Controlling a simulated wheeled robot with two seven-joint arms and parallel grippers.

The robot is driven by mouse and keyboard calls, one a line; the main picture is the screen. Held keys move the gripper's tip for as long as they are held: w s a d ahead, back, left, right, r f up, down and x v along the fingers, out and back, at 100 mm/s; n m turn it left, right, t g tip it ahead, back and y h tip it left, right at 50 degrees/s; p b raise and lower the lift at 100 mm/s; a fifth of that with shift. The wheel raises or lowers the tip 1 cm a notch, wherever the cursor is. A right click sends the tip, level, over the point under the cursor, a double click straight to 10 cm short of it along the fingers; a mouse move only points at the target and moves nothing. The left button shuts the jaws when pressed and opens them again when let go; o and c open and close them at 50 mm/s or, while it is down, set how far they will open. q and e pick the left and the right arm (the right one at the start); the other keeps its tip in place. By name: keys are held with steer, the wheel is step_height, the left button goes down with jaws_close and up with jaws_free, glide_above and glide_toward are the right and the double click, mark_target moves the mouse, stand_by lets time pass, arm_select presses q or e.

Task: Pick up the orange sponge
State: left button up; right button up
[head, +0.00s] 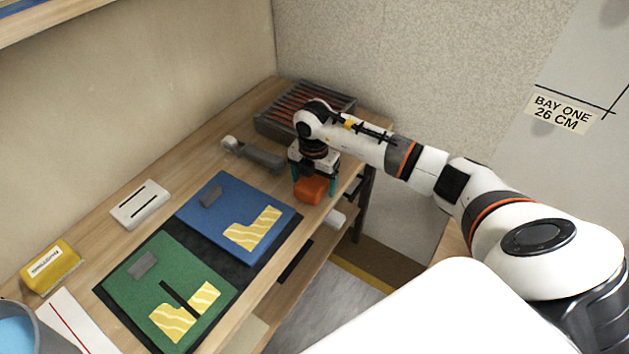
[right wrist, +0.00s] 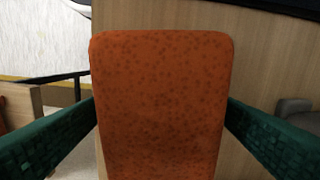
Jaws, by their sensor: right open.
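The orange sponge (head: 311,191) is a rounded block at the right end of the wooden bench, near its front edge. My right gripper (head: 315,183) is over it, pointing down, with its teal fingers on either side. In the right wrist view the sponge (right wrist: 160,105) fills the middle, between the two green fingers. The jaws are open; a gap shows on the left, while the right finger looks close to the sponge. I cannot tell whether it touches. My left gripper is not in view.
A grey-handled tool (head: 262,156) and a slatted tray (head: 270,122) lie behind the sponge. Blue (head: 213,221) and green (head: 175,263) boards, a white slotted block (head: 140,205) and a yellow packet (head: 50,268) are to the left. A wall stands behind.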

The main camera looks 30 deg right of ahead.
mark_target(314, 178)
steer(key=c, duration=1.1)
steer(key=shift+o, duration=0.2)
steer(key=shift+r, duration=0.15)
step_height(314, 178, up, 10)
steer(key=shift+f+b, duration=0.1)
steer(key=shift+b, duration=0.25)
steer(key=o, duration=0.4)
steer(key=c, duration=0.4)
